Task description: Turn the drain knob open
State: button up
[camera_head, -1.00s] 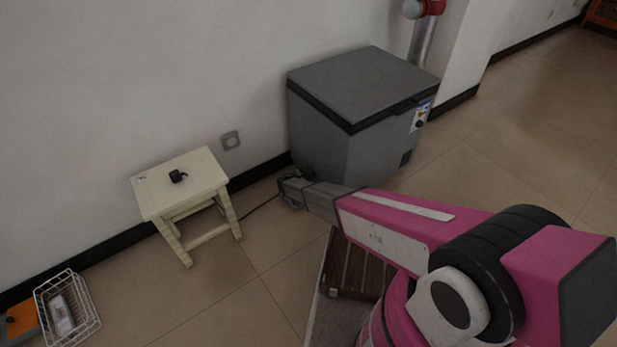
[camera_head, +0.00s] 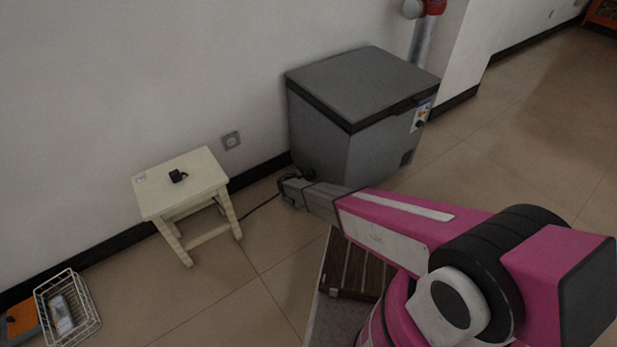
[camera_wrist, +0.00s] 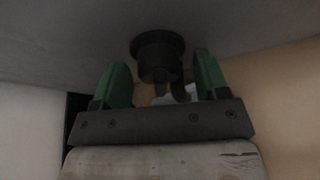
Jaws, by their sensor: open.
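A grey chest freezer (camera_head: 340,145) with a dark lid stands against the wall in the head view. A dark round drain knob (camera_wrist: 158,52) sticks out of its grey surface in the wrist view. My gripper (camera_wrist: 161,68) is open, with one green finger on each side of the knob and visible gaps between. I cannot tell whether a finger touches it. In the head view my gripper (camera_head: 288,190) is low at the freezer's near left lower corner. The knob cannot be made out clearly there.
A cream stool (camera_head: 182,188) with a small black object on it stands left of the freezer. A wall socket (camera_head: 231,140) is above a black cable on the floor. A white wire basket (camera_head: 85,318) is at the lower left.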

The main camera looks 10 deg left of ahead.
jog(key=v, duration=1)
jog(key=shift+s+a+r, duration=0.15)
jog(key=shift+s, duration=0.2)
jog(key=shift+c, duration=0.4)
